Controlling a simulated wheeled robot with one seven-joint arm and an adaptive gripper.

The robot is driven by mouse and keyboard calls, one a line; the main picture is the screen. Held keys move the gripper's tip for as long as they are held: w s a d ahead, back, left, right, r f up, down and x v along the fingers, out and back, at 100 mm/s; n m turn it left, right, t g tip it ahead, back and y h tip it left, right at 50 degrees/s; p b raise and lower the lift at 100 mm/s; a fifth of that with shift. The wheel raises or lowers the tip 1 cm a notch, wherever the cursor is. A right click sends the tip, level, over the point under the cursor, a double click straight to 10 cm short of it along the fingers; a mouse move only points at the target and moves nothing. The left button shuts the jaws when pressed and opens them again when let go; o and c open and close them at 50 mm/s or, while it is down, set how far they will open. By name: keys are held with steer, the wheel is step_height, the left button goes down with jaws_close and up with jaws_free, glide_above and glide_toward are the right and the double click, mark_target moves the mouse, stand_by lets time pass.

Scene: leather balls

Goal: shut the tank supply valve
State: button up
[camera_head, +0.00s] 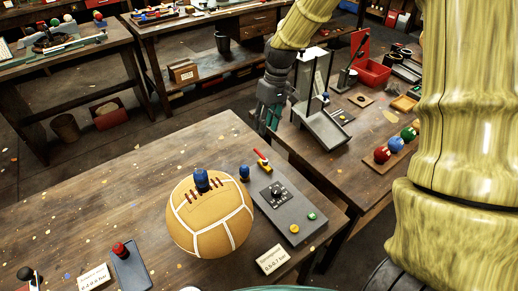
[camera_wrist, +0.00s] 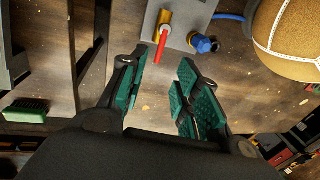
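A small valve with a red lever (camera_head: 261,155) and a yellow brass body (camera_head: 264,167) sits at the far end of a grey control panel (camera_head: 270,204) on the near bench. In the wrist view the red lever (camera_wrist: 161,50) lies roughly in line with the brass body (camera_wrist: 168,22), just beyond my fingertips. My gripper (camera_head: 271,118) hangs past the bench's far edge, apart from the valve. The wrist view shows its teal-padded fingers (camera_wrist: 161,74) spread with nothing between them. No label naming the valve is readable.
A tan laced ball (camera_head: 210,222) with a blue cap (camera_head: 201,180) stands left of the panel. A blue fitting (camera_head: 244,172) stands close beside the valve. A metal stand (camera_head: 323,125) and red, blue and green balls (camera_head: 395,142) occupy the right bench.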

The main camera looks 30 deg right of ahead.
mark_target(260, 155)
steer(key=shift+s+a+f+p, duration=0.1)
steer(key=shift+a+f+p, duration=0.3)
steer(key=shift+f, duration=1.25)
steer(key=shift+s+a+f+p, duration=0.1)
steer(key=shift+a+f+p, duration=0.3)
steer(key=shift+f, duration=1.3)
steer(key=shift+a+f+p, duration=0.2)
steer(key=shift+f+p, duration=0.35)
steer(key=shift+f, duration=1.1)
jaws_close()
